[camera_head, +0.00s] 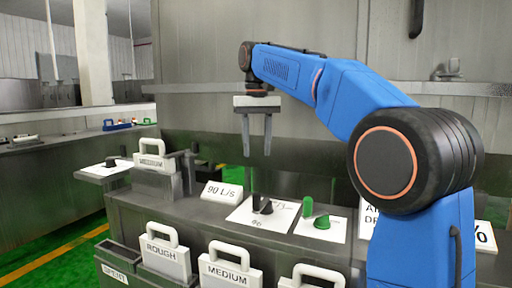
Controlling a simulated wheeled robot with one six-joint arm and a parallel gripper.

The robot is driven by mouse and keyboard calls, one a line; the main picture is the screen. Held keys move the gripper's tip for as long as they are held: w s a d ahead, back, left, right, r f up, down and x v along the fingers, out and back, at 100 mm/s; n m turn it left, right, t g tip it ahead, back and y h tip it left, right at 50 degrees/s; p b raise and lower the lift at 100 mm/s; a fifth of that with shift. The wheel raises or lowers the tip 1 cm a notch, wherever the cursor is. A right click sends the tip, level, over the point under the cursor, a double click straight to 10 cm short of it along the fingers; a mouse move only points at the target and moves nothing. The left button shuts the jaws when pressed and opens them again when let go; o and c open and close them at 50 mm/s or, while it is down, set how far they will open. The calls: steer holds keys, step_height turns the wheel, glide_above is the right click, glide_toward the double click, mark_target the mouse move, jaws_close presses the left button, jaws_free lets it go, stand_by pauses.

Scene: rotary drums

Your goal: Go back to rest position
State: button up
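My gripper (257,135) hangs from the end of my blue arm near the middle of the view. Its two grey fingers point down and stand apart, with nothing between them. It is above the counter (188,222), over a white card with a black knob (262,205), and clear of both. My arm reaches in from the right and bends down at the wrist.
White handled plates marked ROUGH (167,258) and MEDIUM (231,272) stand in front slots. Another MEDIUM plate (152,155) stands at the left. A green knob (322,222) and a 90 L/s sign (222,192) are on the counter. A grey metal wall rises behind.

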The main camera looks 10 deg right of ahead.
steer(key=s+d+f+t, duration=0.1)
steer(key=s+d+f, duration=0.4)
steer(key=s, duration=0.4)
steer(key=s+d+f+t, duration=0.1)
steer(key=s+d+f, duration=0.2)
steer(key=s+f, duration=0.5)
steer(key=s+d+f+t, duration=0.2)
steer(key=s+d+f, duration=0.1)
steer(key=s+f, duration=1.4)
step_height(320, 180, down, 2)
steer(key=shift+s+f+t, duration=0.15)
steer(key=shift+s+t, duration=0.1)
steer(key=shift+t, duration=0.15)
stand_by(0.3)
